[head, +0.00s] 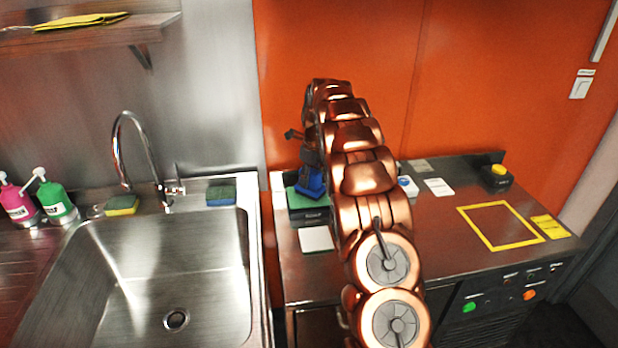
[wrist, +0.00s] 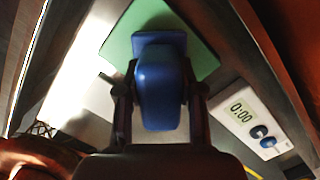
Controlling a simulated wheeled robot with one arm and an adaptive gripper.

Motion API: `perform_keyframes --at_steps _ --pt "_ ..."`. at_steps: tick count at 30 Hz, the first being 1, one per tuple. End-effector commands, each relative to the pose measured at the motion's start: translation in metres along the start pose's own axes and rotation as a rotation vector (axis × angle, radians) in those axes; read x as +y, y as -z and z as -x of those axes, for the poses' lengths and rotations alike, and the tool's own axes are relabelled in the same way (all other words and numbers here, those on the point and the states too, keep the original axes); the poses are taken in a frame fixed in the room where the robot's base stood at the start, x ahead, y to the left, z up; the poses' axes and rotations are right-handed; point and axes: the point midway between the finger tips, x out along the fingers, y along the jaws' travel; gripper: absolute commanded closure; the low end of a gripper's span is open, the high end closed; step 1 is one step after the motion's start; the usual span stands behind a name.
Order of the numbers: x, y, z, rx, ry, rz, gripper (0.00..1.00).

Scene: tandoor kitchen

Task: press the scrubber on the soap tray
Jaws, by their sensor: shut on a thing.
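A blue scrubber (head: 309,186) is held in my gripper (head: 312,162), over the soap tray (head: 316,216) on the counter right of the sink. In the wrist view the scrubber (wrist: 160,95) sits between my two fingers (wrist: 158,98), which are shut on it. The tray carries a flat green surface (head: 298,200), also seen behind the scrubber in the wrist view (wrist: 203,57). The scrubber's wider base overlaps this green surface. I cannot tell whether it touches it. My arm hides part of the tray's right side.
A white timer (wrist: 250,120) reading 0:00 stands beside the tray. A white card (head: 316,239) lies in front of it. A yellow-outlined square (head: 500,226) is empty at right, with a yellow-topped button (head: 497,176) behind. The sink (head: 170,280) is at left.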

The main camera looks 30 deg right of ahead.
Motion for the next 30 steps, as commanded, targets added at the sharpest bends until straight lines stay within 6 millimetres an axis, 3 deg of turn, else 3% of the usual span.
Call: perform_keyframes --at_steps 30 --pt "-0.0002 0.0014 -0.0093 0.000 0.000 0.000 0.91"
